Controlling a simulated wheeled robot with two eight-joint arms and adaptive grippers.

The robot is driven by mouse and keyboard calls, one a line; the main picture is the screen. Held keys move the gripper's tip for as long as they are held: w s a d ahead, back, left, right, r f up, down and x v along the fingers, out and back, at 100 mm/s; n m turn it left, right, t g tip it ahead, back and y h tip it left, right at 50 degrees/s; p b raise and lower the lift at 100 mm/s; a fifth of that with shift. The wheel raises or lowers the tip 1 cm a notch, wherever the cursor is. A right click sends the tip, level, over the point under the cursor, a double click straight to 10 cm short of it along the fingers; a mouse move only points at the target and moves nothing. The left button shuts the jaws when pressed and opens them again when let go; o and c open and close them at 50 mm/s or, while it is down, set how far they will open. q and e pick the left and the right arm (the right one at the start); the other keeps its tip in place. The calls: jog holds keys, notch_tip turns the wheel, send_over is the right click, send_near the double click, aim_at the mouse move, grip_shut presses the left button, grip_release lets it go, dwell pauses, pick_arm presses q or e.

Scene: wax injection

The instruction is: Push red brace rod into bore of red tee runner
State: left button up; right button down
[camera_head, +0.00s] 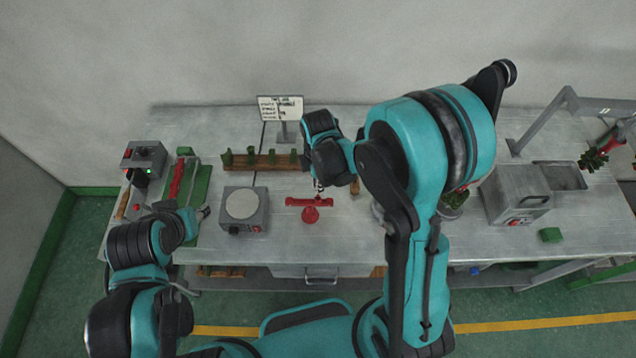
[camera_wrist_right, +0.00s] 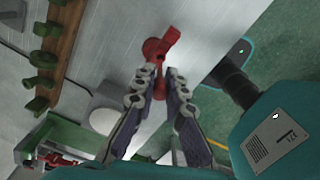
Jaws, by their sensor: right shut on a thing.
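The red tee runner (camera_head: 309,202) is on the bench near its front edge, with a long bar and a round red part in front of it. It also shows in the right wrist view (camera_wrist_right: 163,43), just past my fingertips. My right gripper (camera_head: 319,184) is right above the bar. In the wrist view, its fingers (camera_wrist_right: 160,80) are closed about a thin red piece, the red brace rod (camera_wrist_right: 160,90). The rod's far end meets or overlaps the runner; I cannot tell how deep it sits. My left gripper (camera_head: 204,212) is at the left, away from the runner; its jaws are too small to read.
A wooden rack with green pieces (camera_head: 262,162) stands behind the runner. A grey scale-like device (camera_head: 244,211) is to its left. A small sign (camera_head: 281,108) stands at the back. A grey box machine (camera_head: 516,194) is at the right.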

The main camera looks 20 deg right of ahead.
aim_at(318, 196)
jog(key=shift+b, duration=0.4)
dwell(0.8)
jog(key=shift+f+b, duration=1.6)
jog(key=shift+b, duration=0.05)
jog(key=c, duration=1.5)
grip_release()
jog(key=shift+r, duration=0.1)
notch_tip(318, 196, up, 12)
jog(key=shift+f, duration=0.1)
jog(key=shift+s, duration=0.1)
